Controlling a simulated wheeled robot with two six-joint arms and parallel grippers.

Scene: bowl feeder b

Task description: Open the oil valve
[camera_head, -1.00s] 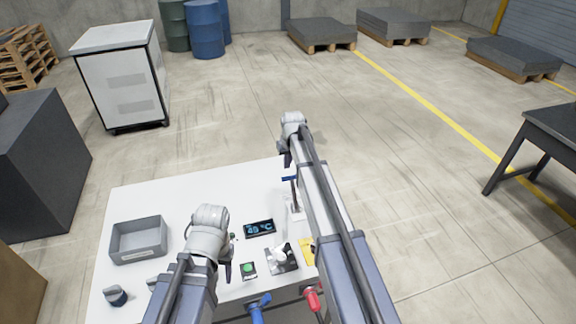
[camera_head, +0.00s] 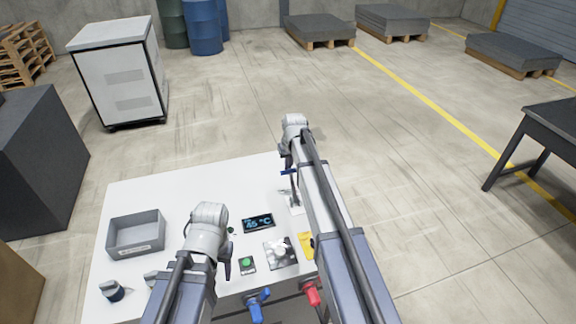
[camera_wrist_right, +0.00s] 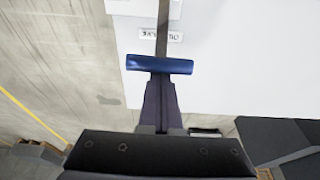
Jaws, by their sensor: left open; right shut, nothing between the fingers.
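A lever with a blue grip (camera_head: 289,172) stands at the panel's far right; in the right wrist view, the blue grip (camera_wrist_right: 160,66) sits on a metal stem above a small label I cannot read clearly. My right gripper (camera_wrist_right: 160,84) is shut and empty, its fingertips at the blue grip; I cannot tell if they touch. A blue handle (camera_head: 259,304) and a red handle (camera_head: 312,293) are at the panel's front edge. I cannot tell which one is the oil valve. My left gripper (camera_head: 228,264) is open near the panel's middle, by a green button (camera_head: 247,263).
The white panel top (camera_head: 150,195) carries a grey bin (camera_head: 135,247), a temperature display (camera_head: 258,223), a white knob (camera_head: 280,250) and a dark knob (camera_head: 111,291). My right arm hides the panel's right side. A white cabinet (camera_head: 117,75) stands behind on open floor.

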